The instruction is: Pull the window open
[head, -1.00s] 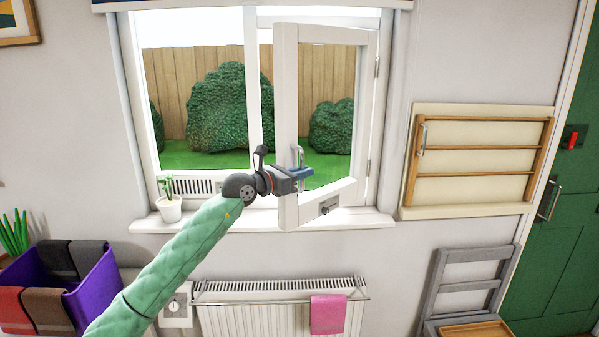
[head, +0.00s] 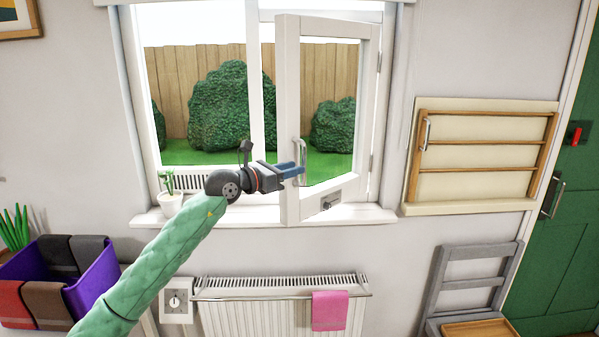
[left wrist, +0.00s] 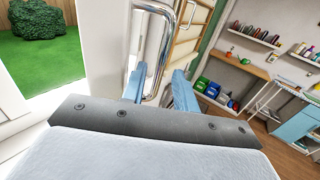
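The window's right-hand sash (head: 288,120) is a white frame hinged on its right side. It stands swung inward, its free left edge toward me and apart from the fixed frame. A metal bar handle (head: 301,160) is on the sash near that edge; it also shows in the left wrist view (left wrist: 165,45). My right gripper is out of view.
A potted plant (head: 171,203) stands on the sill (head: 240,214), left of my gripper. Below are a radiator (head: 270,310) with a pink cloth (head: 329,311) and a purple bin (head: 95,280). A wall drying rack (head: 480,155) and grey chair (head: 470,270) are right.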

